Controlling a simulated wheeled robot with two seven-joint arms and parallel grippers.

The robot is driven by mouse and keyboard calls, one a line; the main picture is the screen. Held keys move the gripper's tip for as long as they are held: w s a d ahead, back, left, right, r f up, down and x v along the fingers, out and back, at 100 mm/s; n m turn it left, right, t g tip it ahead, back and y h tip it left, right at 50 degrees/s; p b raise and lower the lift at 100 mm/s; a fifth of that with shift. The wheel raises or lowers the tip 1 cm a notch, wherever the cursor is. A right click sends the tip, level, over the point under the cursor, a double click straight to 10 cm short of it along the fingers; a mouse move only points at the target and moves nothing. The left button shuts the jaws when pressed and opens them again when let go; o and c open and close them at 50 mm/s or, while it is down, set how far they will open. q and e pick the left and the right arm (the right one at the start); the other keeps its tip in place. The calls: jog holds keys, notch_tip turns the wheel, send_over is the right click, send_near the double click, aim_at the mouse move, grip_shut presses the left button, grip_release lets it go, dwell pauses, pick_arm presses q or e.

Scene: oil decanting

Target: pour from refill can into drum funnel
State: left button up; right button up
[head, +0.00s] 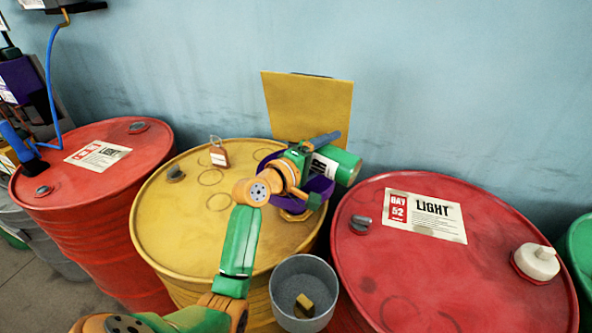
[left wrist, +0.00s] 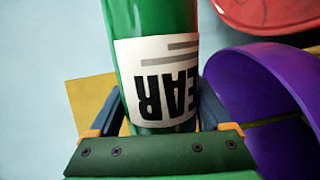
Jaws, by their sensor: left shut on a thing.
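The green refill can (head: 345,164) with a white label is tilted well over, close above the purple funnel (head: 322,188) on the yellow drum (head: 175,225). My left gripper (head: 309,160) is shut around the can. In the left wrist view the can (left wrist: 160,30) sits between the fingers (left wrist: 165,115), its label lettering upside down, with the funnel (left wrist: 250,85) beside it on the right. The can's mouth and any oil stream are hidden. My left arm covers part of the funnel. My right gripper is not in view.
Red drums stand left (head: 85,190) and right (head: 420,270). A grey bucket (head: 303,268) sits in front, between the yellow and right drums. A padlock (head: 219,154) is on the yellow drum, and a yellow panel (head: 308,105) stands behind it. A white cap (head: 537,262) is on the right drum.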

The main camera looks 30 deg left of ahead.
pick_arm(q)
jog(key=shift+f+n, duration=0.15)
jog(key=shift+n, duration=0.25)
dwell(0.3)
jog(key=shift+a+r+n+p, duration=0.2)
jog(key=shift+r+n+p, duration=0.25)
jog(key=shift+n+p, duration=0.35)
dwell(0.8)
jog(key=shift+a+f+n+t+h, duration=0.2)
jog(key=shift+f+n+t+h, duration=0.15)
jog(key=shift+n, duration=0.45)
dwell(0.6)
jog(key=shift+a+r+n+p, duration=0.2)
jog(key=shift+r+n+p, duration=0.1)
jog(key=shift+n+p, duration=0.3)
dwell(0.3)
jog(key=shift+r, duration=0.1)
jog(key=shift+a+f+n, duration=0.15)
jog(key=shift+f+n, duration=0.1)
jog(key=shift+n, duration=0.25)
jog(key=shift+f, duration=0.1)
